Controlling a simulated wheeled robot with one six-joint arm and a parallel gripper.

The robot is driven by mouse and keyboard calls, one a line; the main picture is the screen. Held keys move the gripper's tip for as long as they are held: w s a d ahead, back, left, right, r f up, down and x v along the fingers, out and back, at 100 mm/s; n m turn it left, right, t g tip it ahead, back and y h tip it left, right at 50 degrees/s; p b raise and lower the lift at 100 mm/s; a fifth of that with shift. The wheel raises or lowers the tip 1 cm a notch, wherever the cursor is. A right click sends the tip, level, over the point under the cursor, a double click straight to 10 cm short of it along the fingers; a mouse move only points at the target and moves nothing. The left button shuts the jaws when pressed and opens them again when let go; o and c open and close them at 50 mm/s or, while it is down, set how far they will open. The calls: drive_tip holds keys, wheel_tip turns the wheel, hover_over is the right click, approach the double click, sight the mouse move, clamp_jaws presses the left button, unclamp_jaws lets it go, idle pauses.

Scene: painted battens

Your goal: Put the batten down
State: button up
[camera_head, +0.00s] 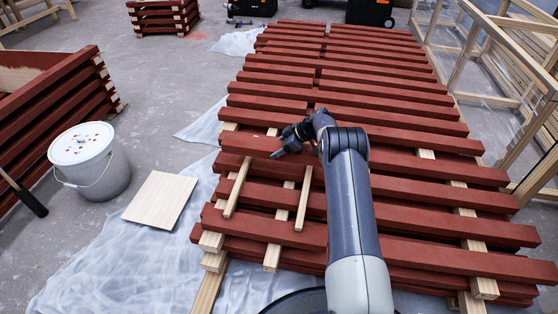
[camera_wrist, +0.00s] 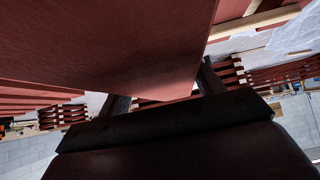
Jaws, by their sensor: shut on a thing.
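My gripper (camera_head: 280,150) is over the left part of the big stack of red battens (camera_head: 345,112). It is shut on a red batten (camera_head: 245,146), whose left end shows just left of the fingers. My arm hides part of its length. In the wrist view, the held batten (camera_wrist: 110,45) fills much of the picture between the dark fingers of my gripper (camera_wrist: 165,90). I cannot tell whether the batten touches the battens below. Thin bare wood strips (camera_head: 237,187) (camera_head: 304,198) lie across the near battens.
A lidded white bucket (camera_head: 92,175) and a pale board (camera_head: 160,198) are at the left, on the floor and by the plastic sheet (camera_head: 120,262). Another red stack (camera_head: 50,105) stands at far left. A timber frame (camera_head: 465,60) borders the right side.

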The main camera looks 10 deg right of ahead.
drive_tip(key=shift+f+b, duration=1.05)
drive_tip(key=shift+f, duration=1.2)
drive_tip(key=shift+f, duration=0.2)
drive_tip(key=o, duration=1.5)
drive_tip(key=shift+f, duration=0.1)
drive_tip(key=shift+c, duration=0.2)
drive_tip(key=shift+r, duration=0.3)
drive_tip(key=p+v, duration=0.4)
drive_tip(key=v, duration=0.8)
drive_tip(key=shift+p, duration=0.4)
